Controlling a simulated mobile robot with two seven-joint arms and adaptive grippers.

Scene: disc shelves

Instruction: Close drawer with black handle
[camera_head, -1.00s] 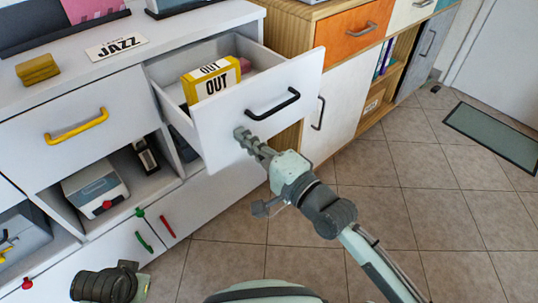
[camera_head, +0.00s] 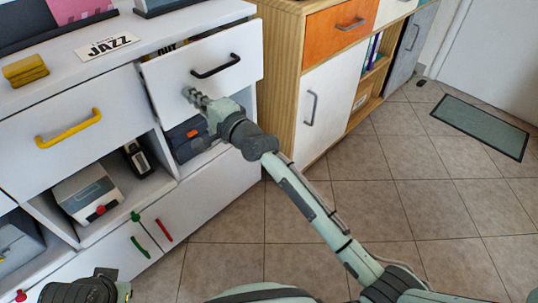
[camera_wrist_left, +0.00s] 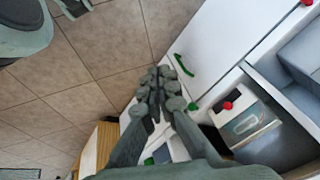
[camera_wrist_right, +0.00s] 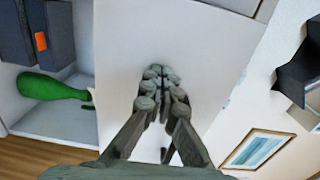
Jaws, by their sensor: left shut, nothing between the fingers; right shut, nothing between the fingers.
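The white drawer (camera_head: 175,90) with the black handle (camera_head: 215,66) is slightly open. A narrow gap shows along its top, with part of the yellow box marked OUT (camera_head: 165,52) visible inside. My right gripper (camera_head: 188,93) is shut and empty, with its fingertips at the drawer front, below and left of the handle. In the right wrist view the shut fingers (camera_wrist_right: 160,75) point at the white front; I cannot tell if they touch it. My left gripper (camera_wrist_left: 160,78) is shut and empty, over the floor and lower white doors in the left wrist view.
A closed drawer with a yellow handle (camera_head: 68,129) is at left. Below are open compartments with a toaster-like box (camera_head: 88,192) and a dark case (camera_head: 187,136). A wooden cabinet (camera_head: 277,75) stands right of the drawer.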

